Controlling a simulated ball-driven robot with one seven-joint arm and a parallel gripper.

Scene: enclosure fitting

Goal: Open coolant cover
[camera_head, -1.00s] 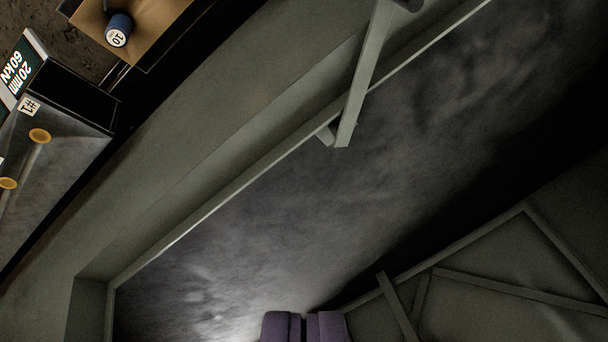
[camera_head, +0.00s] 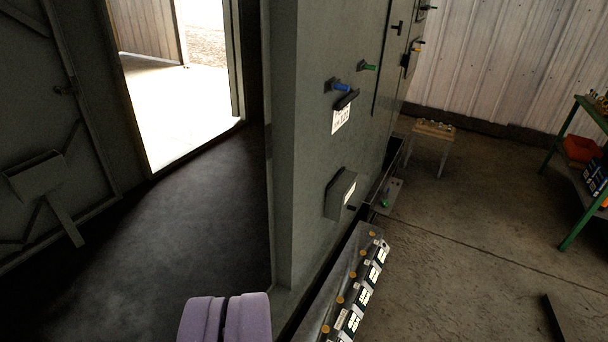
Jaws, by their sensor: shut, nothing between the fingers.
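My gripper (camera_head: 225,312), with purple fingers, is at the bottom of the view, left of the grey-green enclosure wall (camera_head: 315,120). Its fingers are together with nothing between them, and it appears clear of the wall. A small sloped box with a white label (camera_head: 341,193) sticks out low on that wall, to the upper right of my gripper. Above it are a blue knob (camera_head: 340,86), a white label plate (camera_head: 341,117) and a green knob (camera_head: 367,66). The labels are too small to read, so I cannot tell which part is the coolant cover.
A metal rail with labelled parts and orange knobs (camera_head: 345,295) runs along the wall's foot. An open doorway (camera_head: 180,80) and a dark door (camera_head: 45,130) are at left. A small stool (camera_head: 432,132) and a green shelf (camera_head: 570,150) stand at right. The concrete floor (camera_head: 470,230) is mostly clear.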

